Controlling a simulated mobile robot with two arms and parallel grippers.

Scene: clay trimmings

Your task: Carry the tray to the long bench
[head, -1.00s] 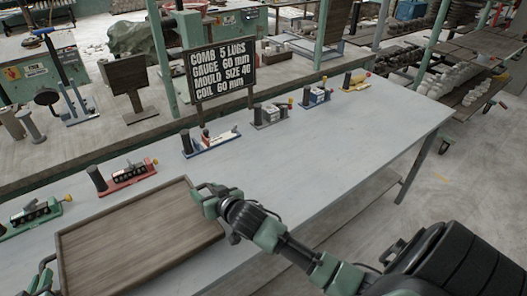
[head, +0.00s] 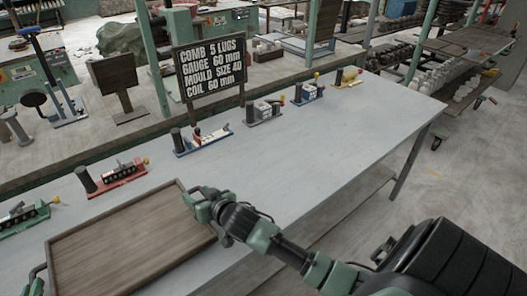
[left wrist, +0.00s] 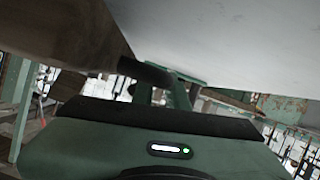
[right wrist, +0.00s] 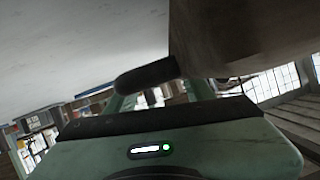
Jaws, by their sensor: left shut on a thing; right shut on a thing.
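A brown wooden tray (head: 130,242) with a low rim and empty visible floor is at the lower left of the head view. It overlaps the near side of a long grey bench (head: 300,150); I cannot tell whether it touches the top. My left gripper (head: 37,278) is shut on the tray's left side, partly cut off by the picture edge. My right gripper (head: 203,204) is shut on its right side. The tray's brown wood also shows close up in the left wrist view (left wrist: 60,30) and the right wrist view (right wrist: 235,35).
Along the bench's far side stand a green tool (head: 25,213), a red one (head: 118,177), a blue one (head: 203,142) and others further right. A black sign (head: 210,70) stands behind them. The bench's middle and right are clear. A shelf rack (head: 470,55) stands at far right.

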